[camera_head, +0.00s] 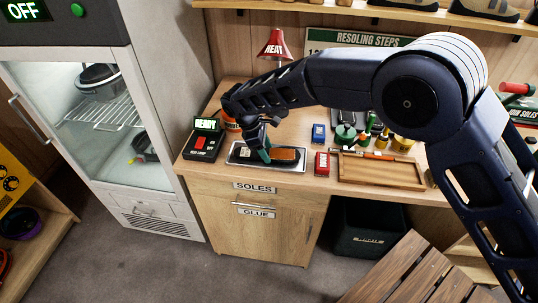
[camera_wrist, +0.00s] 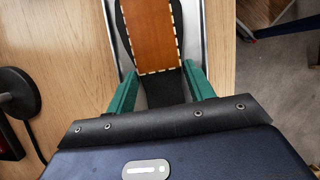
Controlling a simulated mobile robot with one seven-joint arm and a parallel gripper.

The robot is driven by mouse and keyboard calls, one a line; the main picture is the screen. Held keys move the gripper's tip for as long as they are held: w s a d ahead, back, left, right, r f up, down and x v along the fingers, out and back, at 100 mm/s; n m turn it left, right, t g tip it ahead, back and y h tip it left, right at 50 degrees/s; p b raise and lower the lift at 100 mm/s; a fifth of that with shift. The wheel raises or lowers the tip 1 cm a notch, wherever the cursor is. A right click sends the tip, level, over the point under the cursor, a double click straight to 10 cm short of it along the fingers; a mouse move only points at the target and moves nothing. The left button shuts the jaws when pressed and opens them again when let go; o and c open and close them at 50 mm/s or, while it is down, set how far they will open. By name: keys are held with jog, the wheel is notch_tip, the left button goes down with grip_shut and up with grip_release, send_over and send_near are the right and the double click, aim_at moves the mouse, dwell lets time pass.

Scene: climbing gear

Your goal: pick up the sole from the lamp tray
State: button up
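The sole (camera_wrist: 150,35), black with a brown patch edged in white stitching, lies flat on the lamp tray (camera_head: 240,156), a shallow metal tray on the workbench. The sole's brown part (camera_head: 286,154) shows in the head view, just right of my gripper (camera_head: 264,154). In the wrist view my gripper (camera_wrist: 160,72) has its two green fingers spread, one on each side of the sole's near black end. Pale tray surface shows between the fingers and the sole.
A hot lamp control box (camera_head: 203,140) with a green display stands left of the tray; the red heat lamp (camera_head: 276,46) is behind. A red box (camera_head: 322,164), a blue box (camera_head: 319,133) and a wooden tray (camera_head: 380,172) are on the right.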

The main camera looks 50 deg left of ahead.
jog(key=c, duration=0.6)
jog(key=shift+r, duration=0.1)
